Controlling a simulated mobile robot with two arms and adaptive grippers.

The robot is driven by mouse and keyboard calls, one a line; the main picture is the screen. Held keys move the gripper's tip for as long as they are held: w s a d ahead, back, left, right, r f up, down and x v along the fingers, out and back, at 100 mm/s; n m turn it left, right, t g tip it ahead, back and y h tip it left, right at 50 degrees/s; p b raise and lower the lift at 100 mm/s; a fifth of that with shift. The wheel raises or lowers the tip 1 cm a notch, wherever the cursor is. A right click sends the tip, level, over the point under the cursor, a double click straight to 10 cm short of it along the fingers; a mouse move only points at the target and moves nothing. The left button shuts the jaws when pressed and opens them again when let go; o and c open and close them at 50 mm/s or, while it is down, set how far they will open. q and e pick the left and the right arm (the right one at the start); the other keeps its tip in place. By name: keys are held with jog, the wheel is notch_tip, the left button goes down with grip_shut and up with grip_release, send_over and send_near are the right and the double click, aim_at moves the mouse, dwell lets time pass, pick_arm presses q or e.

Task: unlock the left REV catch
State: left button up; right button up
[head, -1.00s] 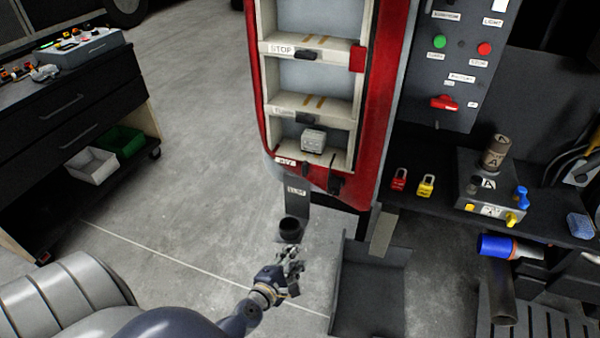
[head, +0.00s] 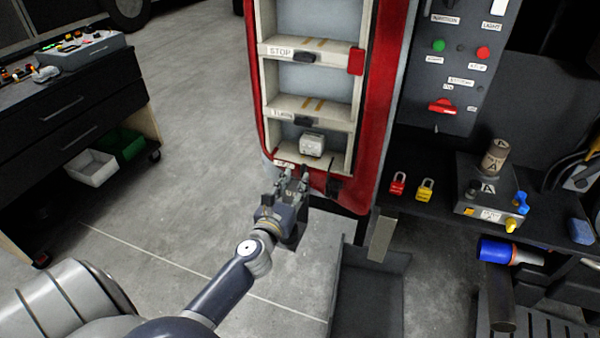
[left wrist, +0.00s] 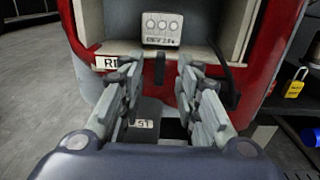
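The REV compartment is the lowest one in the red-framed panel; its white label (head: 284,164) also shows partly covered in the left wrist view (left wrist: 106,62). A dark upright tab, which looks like the left REV catch (left wrist: 160,68), hangs on the lower edge of that compartment. My left gripper (head: 294,178) is open just in front of this edge. In the left wrist view its fingers (left wrist: 158,95) stand on either side of the tab, apart from it as far as I can tell. A second dark catch (left wrist: 232,90) is right of the right finger. My right gripper is not in view.
A grey box marked REV (left wrist: 161,29) sits in the compartment above the catches. A black shelf (head: 440,208) with red (head: 398,183) and yellow padlocks (head: 426,189) stands to the right. A dark open bin (head: 368,295) is below.

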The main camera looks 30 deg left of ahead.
aim_at(302, 170)
pick_arm(q)
jog(key=shift+x, duration=2.2)
jog(key=shift+d, duration=0.1)
grip_shut()
